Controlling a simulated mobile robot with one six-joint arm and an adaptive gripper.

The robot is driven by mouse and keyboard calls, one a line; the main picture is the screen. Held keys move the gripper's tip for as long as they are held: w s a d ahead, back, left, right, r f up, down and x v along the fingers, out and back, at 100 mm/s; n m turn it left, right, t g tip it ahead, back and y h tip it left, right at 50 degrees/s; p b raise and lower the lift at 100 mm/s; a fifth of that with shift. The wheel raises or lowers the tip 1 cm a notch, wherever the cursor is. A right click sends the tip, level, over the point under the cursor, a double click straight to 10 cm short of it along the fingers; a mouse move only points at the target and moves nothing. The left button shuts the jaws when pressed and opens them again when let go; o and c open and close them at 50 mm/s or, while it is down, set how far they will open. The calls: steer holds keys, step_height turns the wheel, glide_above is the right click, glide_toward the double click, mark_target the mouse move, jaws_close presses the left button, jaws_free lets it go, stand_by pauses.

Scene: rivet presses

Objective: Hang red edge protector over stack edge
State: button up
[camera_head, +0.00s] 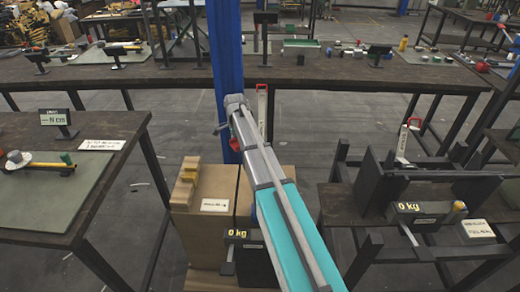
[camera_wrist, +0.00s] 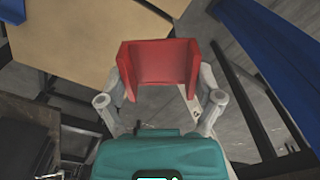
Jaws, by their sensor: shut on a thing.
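The red edge protector (camera_wrist: 158,62) is a bent, channel-like piece. In the wrist view it sits between the two grey fingers of my gripper (camera_wrist: 160,84), which are shut on its sides. In the head view my gripper (camera_head: 231,122) is at the far end of the arm, and only a small red part of the protector (camera_head: 234,144) shows. The stack of brown cartons (camera_head: 205,235) stands on the floor, below and nearer than the gripper. Its flat tan top (camera_wrist: 85,40) shows at the upper left of the wrist view, apart from the protector.
A tall blue post (camera_head: 224,60) rises close behind my gripper. A tan stepped block (camera_head: 186,180) sits on the stack's left part. A workbench (camera_head: 110,128) stands left, a dark rack (camera_head: 350,205) right, and a long bench (camera_head: 170,75) behind. Grey floor lies between them.

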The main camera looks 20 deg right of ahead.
steer(key=s+d+f+n+b, duration=0.2)
steer(key=d+f+n+b, duration=0.1)
steer(key=d+n, duration=0.6)
steer(key=shift+d+f+n, duration=0.2)
steer(key=shift+f+n, duration=0.1)
steer(key=shift+n, duration=0.8)
steer(key=shift+f+b, duration=0.15)
steer(key=shift+b, duration=0.15)
step_height(320, 180, down, 9)
steer(key=b, duration=0.9)
steer(key=shift+f, duration=0.15)
steer(key=shift+s+a, duration=0.1)
steer(key=shift+s, duration=0.05)
steer(key=o, duration=0.9)
